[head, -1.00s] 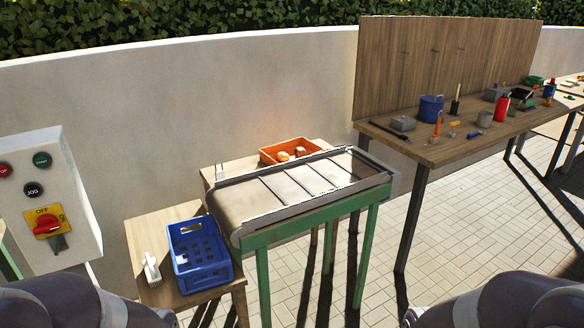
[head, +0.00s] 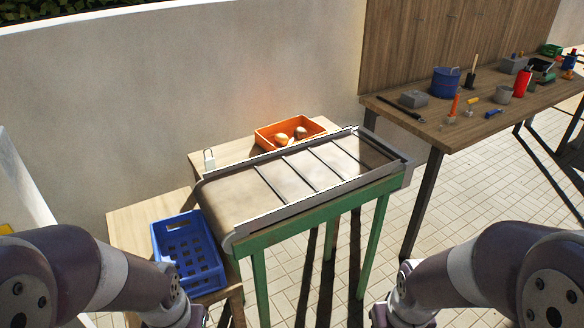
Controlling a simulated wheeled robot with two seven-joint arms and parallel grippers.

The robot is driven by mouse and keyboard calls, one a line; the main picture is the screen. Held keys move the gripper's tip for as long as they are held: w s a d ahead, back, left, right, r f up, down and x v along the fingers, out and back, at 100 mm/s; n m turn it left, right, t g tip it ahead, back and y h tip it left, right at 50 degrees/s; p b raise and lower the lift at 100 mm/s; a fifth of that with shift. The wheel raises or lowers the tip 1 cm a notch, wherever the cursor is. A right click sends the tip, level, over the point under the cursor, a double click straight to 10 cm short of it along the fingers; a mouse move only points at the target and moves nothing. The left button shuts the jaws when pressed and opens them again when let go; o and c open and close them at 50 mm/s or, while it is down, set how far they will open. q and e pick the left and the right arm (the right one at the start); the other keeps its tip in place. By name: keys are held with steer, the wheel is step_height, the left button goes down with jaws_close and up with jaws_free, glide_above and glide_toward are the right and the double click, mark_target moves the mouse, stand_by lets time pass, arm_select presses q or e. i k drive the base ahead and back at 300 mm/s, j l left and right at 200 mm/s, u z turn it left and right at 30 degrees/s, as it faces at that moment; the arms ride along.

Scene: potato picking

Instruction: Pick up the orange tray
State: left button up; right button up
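The orange tray (head: 265,140) sits on a wooden table (head: 203,161) behind the conveyor, near the wall. It holds a few round, potato-like brown items (head: 282,138). Its near side is partly hidden by the conveyor's far rail. My two arms come in at the lower left and lower right, well short of the tray. Both grippers are below the picture's bottom edge, so their fingers cannot be seen.
The conveyor (head: 240,200) on green legs stands between me and the tray. A blue crate (head: 188,255) is on a low wooden table (head: 130,225) at left. A workbench (head: 440,145) with tools is at right. Paved floor (head: 350,290) is open between conveyor and workbench.

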mark_target(265, 137)
steer(key=u, duration=0.3)
steer(key=i+l+u, duration=0.7)
steer(key=l, duration=0.15)
steer(key=i+l+u, duration=0.25)
steer(key=l+u, duration=0.2)
steer(key=l, duration=0.3)
steer(key=i+l, duration=0.1)
steer(key=l, duration=0.25)
steer(key=i+l, duration=0.15)
steer(key=l, duration=0.2)
steer(key=i+l, duration=0.1)
steer(key=l, duration=0.25)
